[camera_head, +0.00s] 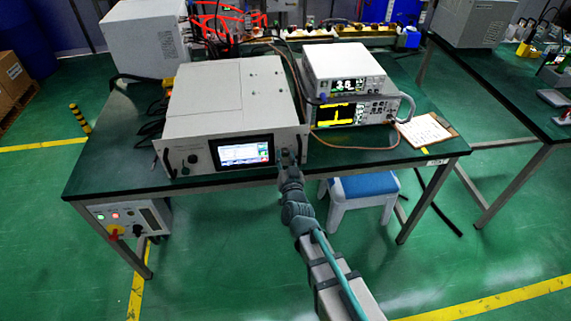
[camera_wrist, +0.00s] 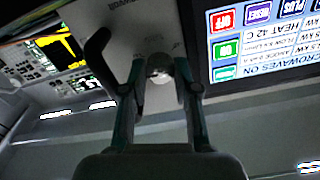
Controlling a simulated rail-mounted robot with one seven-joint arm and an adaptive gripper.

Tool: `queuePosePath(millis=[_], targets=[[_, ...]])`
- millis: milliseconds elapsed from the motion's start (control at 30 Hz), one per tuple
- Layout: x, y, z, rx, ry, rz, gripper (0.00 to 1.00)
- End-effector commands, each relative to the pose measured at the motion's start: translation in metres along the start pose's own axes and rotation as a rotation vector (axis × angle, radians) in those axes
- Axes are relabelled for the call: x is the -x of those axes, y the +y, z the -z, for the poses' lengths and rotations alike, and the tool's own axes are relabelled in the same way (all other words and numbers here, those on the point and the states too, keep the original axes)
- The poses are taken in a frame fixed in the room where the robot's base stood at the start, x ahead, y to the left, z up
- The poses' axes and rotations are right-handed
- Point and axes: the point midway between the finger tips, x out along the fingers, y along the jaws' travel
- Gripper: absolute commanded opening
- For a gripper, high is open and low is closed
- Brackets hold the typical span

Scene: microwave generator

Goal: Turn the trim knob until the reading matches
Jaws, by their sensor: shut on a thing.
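The microwave generator (camera_head: 215,110) is a wide white box on the bench, with a lit touch screen (camera_head: 243,153) on its front. In the head view my gripper (camera_head: 288,160) is at the right end of the generator's front and hides the knob. A small white meter (camera_head: 345,68) shows a bright reading, perhaps 3.6.
A dark handle (camera_wrist: 97,48) stands out of the panel close beside my gripper. A spectrum display instrument (camera_head: 340,114) sits under the meter. A clipboard (camera_head: 425,131) lies on the bench at right. A blue-topped stool (camera_head: 362,186) stands below the bench front.

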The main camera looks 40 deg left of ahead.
Motion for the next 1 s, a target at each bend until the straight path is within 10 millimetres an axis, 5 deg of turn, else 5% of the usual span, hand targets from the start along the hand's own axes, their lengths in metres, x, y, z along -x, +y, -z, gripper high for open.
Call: queuePosePath(millis=[400,933,967,1000], targets=[[0.0003,0.0005,-0.0014,-0.221,-0.001,0.0,0.0],[0.0,0.0001,0.0003,-0.254,-0.001,0.0,0.0],[0.0,0.0001,0.0003,-0.254,-0.001,0.0,0.32],[0.0,0.0001,0.0003,-0.254,-0.001,0.0,0.38]])
